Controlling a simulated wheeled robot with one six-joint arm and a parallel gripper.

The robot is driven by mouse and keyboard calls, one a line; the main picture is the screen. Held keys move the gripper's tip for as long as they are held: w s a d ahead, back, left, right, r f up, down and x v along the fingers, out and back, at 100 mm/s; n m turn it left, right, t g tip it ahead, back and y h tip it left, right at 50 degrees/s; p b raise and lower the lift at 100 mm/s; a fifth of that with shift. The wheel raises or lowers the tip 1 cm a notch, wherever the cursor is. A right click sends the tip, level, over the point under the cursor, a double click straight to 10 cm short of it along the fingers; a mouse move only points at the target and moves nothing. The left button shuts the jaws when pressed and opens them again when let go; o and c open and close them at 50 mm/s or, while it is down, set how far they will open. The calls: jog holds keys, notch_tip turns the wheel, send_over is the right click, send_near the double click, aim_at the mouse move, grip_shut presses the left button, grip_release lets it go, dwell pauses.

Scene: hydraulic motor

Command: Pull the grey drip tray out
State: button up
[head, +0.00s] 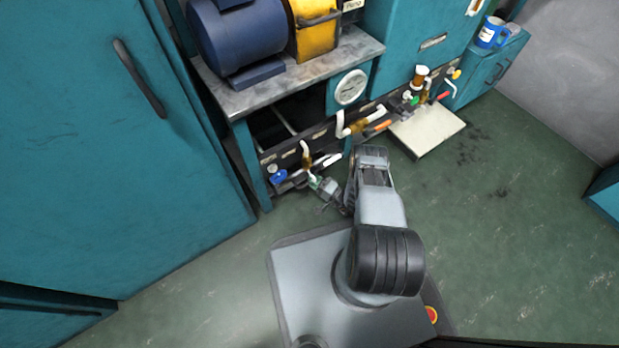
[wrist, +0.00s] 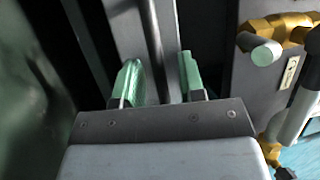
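In the wrist view my gripper (wrist: 160,75) has its two green-tipped fingers apart. A grey metal piece with a thin bar along it (wrist: 151,40) lies ahead of and between them; it looks like part of the grey drip tray, with clear gaps beside the bar. In the head view my gripper (head: 317,183) is low at the front of the bench, by the pipes at its left end. The tray is not clearly made out there, since the bench and my arm hide much of that spot.
A brass valve (wrist: 265,50) is close at the right of the wrist view. The bench (head: 290,85) carries a blue motor (head: 240,40). A teal cabinet (head: 100,140) stands left. A pale flat slab (head: 428,130) lies right of my arm.

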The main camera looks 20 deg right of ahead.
jog(key=shift+w+a, duration=0.15)
jog(key=shift+a, duration=0.1)
jog(key=shift+c, duration=0.4)
grip_shut()
